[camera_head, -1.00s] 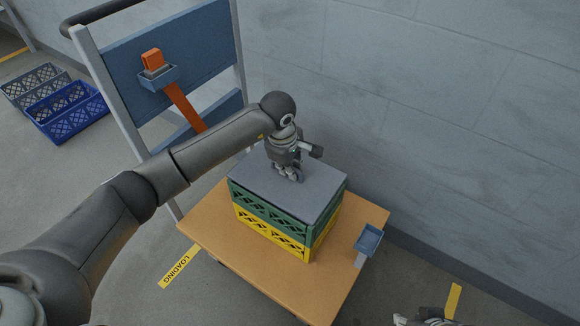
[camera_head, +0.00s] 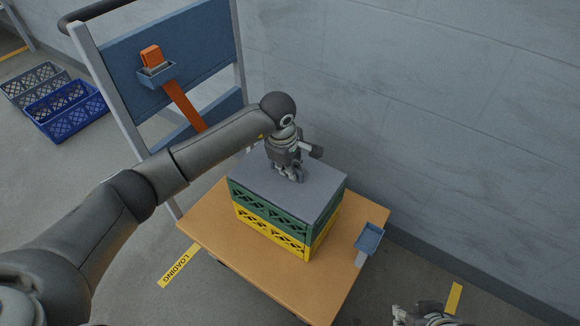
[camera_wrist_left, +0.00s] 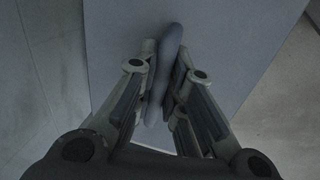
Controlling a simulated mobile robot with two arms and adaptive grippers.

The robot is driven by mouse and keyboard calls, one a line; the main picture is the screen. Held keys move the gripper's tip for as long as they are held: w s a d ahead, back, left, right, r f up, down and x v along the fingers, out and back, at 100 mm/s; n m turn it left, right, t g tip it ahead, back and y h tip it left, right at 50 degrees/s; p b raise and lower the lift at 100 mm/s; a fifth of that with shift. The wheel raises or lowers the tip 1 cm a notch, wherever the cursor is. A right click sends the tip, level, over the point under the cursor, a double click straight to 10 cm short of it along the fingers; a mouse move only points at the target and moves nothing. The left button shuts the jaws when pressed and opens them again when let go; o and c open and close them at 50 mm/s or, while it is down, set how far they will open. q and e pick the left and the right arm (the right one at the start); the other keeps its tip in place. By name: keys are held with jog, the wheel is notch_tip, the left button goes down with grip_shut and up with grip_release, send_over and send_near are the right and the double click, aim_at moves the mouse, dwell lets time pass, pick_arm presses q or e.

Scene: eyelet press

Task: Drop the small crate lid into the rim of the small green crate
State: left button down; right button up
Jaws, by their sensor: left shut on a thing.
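The grey crate lid (camera_head: 318,186) lies flat over the top of the small green crate (camera_head: 268,213). In the head view it looks level with the crate's rim; whether it sits fully inside cannot be told. My left gripper (camera_head: 297,178) points down at the middle of the lid. In the left wrist view my left gripper (camera_wrist_left: 162,95) is shut on the lid's handle (camera_wrist_left: 168,60), a rounded grey bar, with the flat lid (camera_wrist_left: 225,50) beneath.
The green crate stands on a yellow crate (camera_head: 272,236) on a wooden cart deck (camera_head: 215,235). A small blue holder (camera_head: 369,240) is at the deck's right edge. The cart's blue back panel (camera_head: 205,45) rises behind. Blue crates (camera_head: 65,108) stand on the floor at left; a wall is close behind.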

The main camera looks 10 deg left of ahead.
pick_arm(q)
jog(key=shift+f, duration=0.2)
pick_arm(e)
jog(key=shift+w+a, duration=0.15)
jog(key=shift+w, duration=0.3)
pick_arm(q)
jog(key=c, duration=1.4)
grip_release()
jog(key=shift+c, duration=0.2)
pick_arm(e)
jog(key=shift+s, duration=0.1)
